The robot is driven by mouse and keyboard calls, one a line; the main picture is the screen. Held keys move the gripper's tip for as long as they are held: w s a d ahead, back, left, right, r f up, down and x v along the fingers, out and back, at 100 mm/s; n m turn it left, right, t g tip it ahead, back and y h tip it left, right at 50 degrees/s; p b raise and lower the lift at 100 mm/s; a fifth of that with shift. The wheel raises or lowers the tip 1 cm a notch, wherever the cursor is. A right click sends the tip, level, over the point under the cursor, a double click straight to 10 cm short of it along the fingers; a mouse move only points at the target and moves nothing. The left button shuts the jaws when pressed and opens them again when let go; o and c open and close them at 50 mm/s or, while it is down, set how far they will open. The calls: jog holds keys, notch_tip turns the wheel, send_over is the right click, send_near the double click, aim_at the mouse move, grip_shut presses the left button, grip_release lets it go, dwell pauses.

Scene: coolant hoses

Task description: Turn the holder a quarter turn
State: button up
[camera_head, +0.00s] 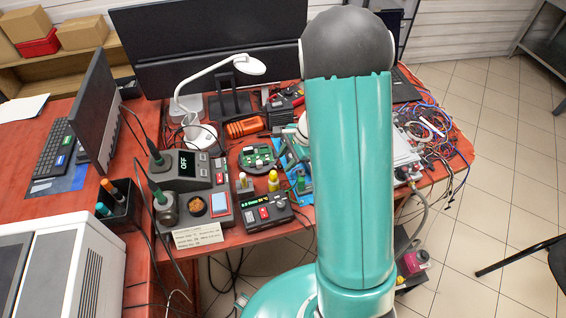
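A dark holder (246,164) with a green circuit board (257,154) on it sits on the red table, left of my arm. It looks like the task's holder, but I cannot be sure. A soldering iron stand (167,213) and a black cup of pens (121,209) stand further left. My teal arm fills the middle of the view and hides the table behind it. My gripper does not show; whether it touches anything cannot be seen.
The soldering station (183,168) reads OFF. A white lamp (198,135), an orange tool (246,126), a yellow-capped bottle (273,180) and a small red-display device (266,211) crowd the holder. Loose cables (440,135) cover the table's right end.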

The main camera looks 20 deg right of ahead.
aim_at(278, 168)
jog(key=shift+x, duration=1.3)
grip_shut()
jog(key=shift+s+a+m+t+h, duration=0.2)
jog(key=shift+s+a+m+t, duration=0.1)
jog(key=shift+a+m, duration=0.35)
jog(key=shift+s+a+m+t+h, duration=0.2)
jog(key=shift+s+a+m, duration=0.25)
jog(key=shift+m, duration=0.4)
jog(key=shift+w, duration=0.1)
grip_release()
